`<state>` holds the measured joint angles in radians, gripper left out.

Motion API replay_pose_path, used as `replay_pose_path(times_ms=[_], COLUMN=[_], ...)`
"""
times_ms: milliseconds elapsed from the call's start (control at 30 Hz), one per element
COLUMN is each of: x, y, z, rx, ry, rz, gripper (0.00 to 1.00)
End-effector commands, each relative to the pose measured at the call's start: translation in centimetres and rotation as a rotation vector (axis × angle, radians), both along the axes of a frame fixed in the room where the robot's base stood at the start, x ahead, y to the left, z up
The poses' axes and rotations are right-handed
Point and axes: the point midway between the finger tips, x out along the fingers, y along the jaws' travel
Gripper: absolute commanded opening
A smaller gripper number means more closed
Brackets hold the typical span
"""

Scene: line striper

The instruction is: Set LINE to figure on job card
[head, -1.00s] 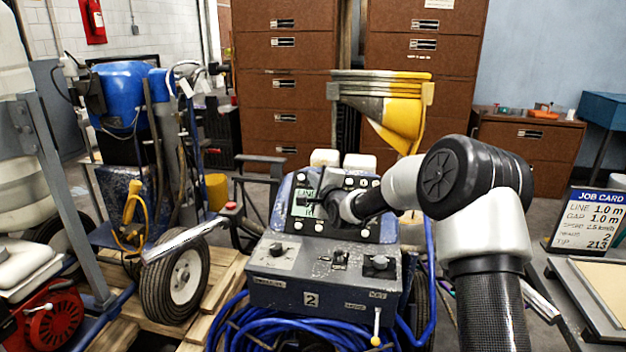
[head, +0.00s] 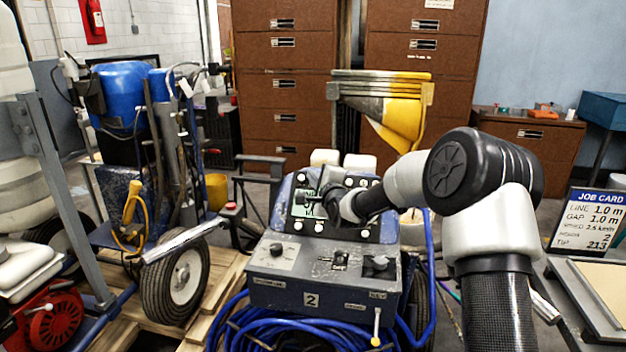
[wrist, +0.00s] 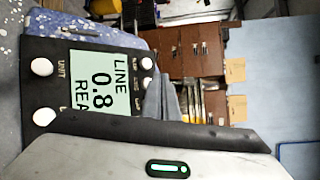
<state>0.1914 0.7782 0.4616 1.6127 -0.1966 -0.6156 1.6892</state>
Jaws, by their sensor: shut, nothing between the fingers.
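The striper's control panel (head: 288,228) stands upright at the middle of the head view. Its green display (wrist: 98,82) appears sideways in the wrist view and reads LINE 0.8, with a lower line starting "REA" that is partly cut off. White round buttons (wrist: 41,67) flank the display. The job card (head: 590,222) at the right reads LINE 1.0 m and GAP 1.0 m. My gripper (head: 312,199) is shut and empty, in front of the display and covering part of it. Its grey fingers (wrist: 160,100) point at the panel beside the buttons; contact cannot be told.
A blue-tanked machine (head: 120,95) stands left, and brown cabinets (head: 290,60) line the back.

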Motion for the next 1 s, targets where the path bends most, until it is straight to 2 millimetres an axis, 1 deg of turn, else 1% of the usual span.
replay_pose_path(times_ms=[167,500,633,1000], x=[-0.3,-2.6,-3.2,-3.5], y=[0.1,0.5,0.6,0.7], z=[0.4,2.9,3.5,3.5], rx=[0.0,0.001,0.001,0.0], ry=[-0.001,-0.002,-0.002,0.0], rz=[0.001,0.0,-0.001,0.0], gripper=[0.0,0.0,0.0,0.0])
